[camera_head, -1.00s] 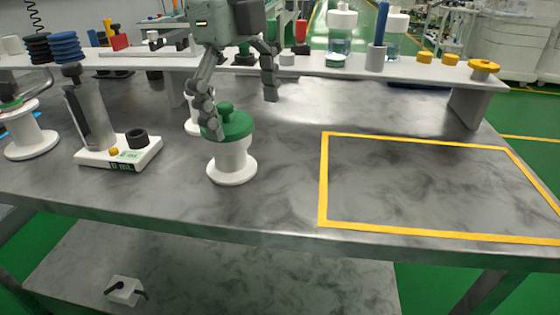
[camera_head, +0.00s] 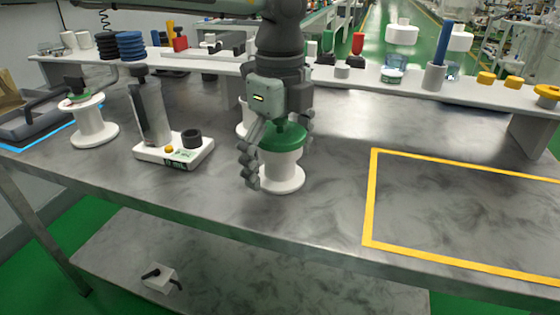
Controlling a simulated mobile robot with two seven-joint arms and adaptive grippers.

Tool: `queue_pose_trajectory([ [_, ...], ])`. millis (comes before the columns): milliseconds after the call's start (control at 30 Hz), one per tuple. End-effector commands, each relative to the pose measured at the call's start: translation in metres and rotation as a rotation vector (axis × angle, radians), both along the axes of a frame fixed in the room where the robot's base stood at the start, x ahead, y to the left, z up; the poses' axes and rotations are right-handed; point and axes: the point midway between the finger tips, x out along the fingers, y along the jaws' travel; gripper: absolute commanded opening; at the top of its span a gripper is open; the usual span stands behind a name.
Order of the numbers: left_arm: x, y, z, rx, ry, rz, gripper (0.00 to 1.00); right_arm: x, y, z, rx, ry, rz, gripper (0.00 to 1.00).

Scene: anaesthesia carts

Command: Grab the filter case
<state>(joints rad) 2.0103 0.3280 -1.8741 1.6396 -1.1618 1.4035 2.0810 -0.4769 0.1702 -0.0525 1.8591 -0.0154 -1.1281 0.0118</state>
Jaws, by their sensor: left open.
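The filter case appears to be the white, spool-shaped holder with a round green lid and knob (camera_head: 283,165), standing upright on the grey marbled table. My left gripper (camera_head: 277,152) is open and reaches down over it from behind. One grey finger is at the left side of the green lid, and the other is partly hidden behind the lid on the right. I cannot tell whether the fingers touch it. My right gripper is not in view.
Another white holder (camera_head: 245,118) stands just behind, partly hidden by my gripper. A white-based device with a grey post (camera_head: 175,150) and a white spool (camera_head: 93,125) stand left. A yellow-taped rectangle (camera_head: 370,200) on the right is empty. A shelf with bottles (camera_head: 400,50) runs behind.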

Motion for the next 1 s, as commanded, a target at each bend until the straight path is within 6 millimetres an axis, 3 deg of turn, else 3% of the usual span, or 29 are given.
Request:
queue_pose_trajectory([
  [67,-0.0001,-0.0002,0.0001,0.0,0.0,-0.001,0.92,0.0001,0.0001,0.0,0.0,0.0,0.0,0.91],
  [567,-0.0003,-0.0002,-0.0003,0.0,0.001,-0.001,0.3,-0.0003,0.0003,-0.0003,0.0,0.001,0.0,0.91],
  [1000,-0.0003,-0.0002,0.0011,0.0,0.001,-0.001,0.3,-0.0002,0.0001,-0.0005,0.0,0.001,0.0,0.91],
])
